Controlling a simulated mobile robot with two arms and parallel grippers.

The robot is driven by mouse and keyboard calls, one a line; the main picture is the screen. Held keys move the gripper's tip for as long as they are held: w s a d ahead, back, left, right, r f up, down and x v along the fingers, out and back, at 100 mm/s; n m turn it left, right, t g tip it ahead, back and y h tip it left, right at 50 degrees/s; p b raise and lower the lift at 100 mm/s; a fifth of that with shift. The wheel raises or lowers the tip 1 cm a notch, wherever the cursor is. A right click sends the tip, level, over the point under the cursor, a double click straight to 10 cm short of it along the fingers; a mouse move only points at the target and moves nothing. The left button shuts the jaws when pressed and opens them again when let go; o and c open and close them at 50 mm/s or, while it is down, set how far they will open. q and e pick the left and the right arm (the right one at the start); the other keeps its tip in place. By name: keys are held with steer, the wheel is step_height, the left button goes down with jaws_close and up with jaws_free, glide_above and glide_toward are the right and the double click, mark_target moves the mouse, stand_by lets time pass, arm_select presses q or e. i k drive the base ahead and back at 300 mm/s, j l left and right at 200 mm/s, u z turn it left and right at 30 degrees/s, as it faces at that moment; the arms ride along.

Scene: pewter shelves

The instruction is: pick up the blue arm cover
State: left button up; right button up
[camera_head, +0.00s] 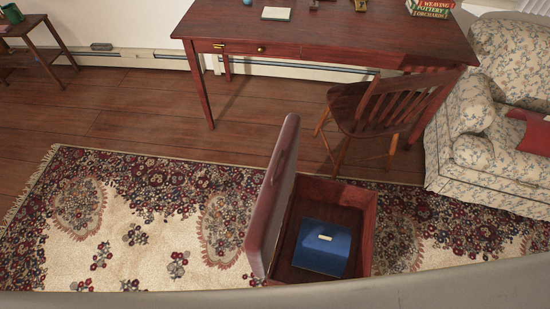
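The blue arm cover (315,256) lies inside an open reddish-brown wooden box (369,238) on the floor, at the lower middle right of the head view. It looks like a flat blue piece with a small pale label or bar on it. The box's padded mauve lid (275,195) stands up along the left side. Neither of my grippers is in view, and nothing is touching the blue arm cover.
A wooden desk (330,38) stands behind the box, with a wooden chair (375,108) in front of it. A floral armchair (490,150) with a red cushion is at the right. A patterned rug (150,225) covers the floor, with open room left of the box.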

mark_target(322, 246)
steer(key=k+l+z, duration=0.15)
steer(key=k+l, duration=0.15)
steer(key=k+l+z, duration=0.35)
steer(key=k+l, duration=0.2)
steer(key=l, duration=0.15)
steer(key=k+l+z, duration=0.2)
steer(key=l, duration=0.2)
steer(key=k+l+z, duration=0.15)
steer(key=l, duration=0.3)
steer(key=k, duration=0.1)
